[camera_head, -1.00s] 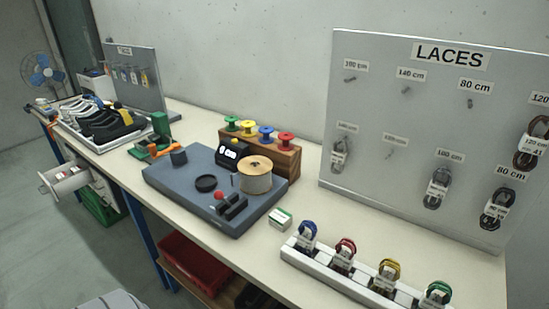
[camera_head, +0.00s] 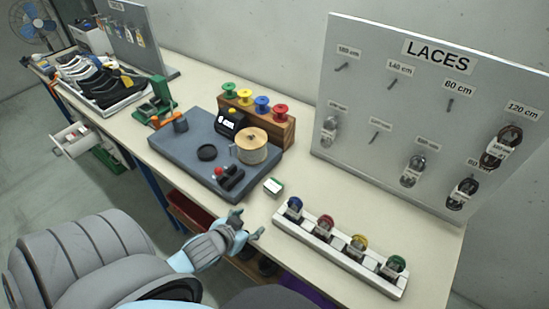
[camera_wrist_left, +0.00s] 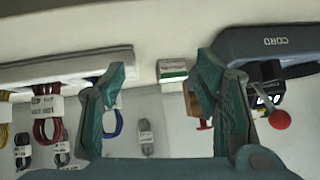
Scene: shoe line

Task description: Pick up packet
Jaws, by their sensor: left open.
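Several lace packets stand in a white rack near the table's front edge: a blue one (camera_head: 294,207), a red one (camera_head: 325,225), a yellow one (camera_head: 356,245) and a green one (camera_head: 394,266). More dark and grey packets hang on the LACES board, such as a dark packet (camera_head: 462,193). A small white and green box (camera_head: 273,187) lies left of the rack; the left wrist view shows it between the fingers (camera_wrist_left: 172,70). My left gripper (camera_head: 250,224) is open and empty at the table's front edge, apart from the box. My right gripper is not in view.
The white rack (camera_head: 335,252) and the grey LACES board (camera_head: 380,80) stand on the right. A dark blue base (camera_head: 175,145) with a cord spool (camera_head: 252,148) and a red knob lies left of the box. A shoe tray (camera_head: 115,100) stands farther left.

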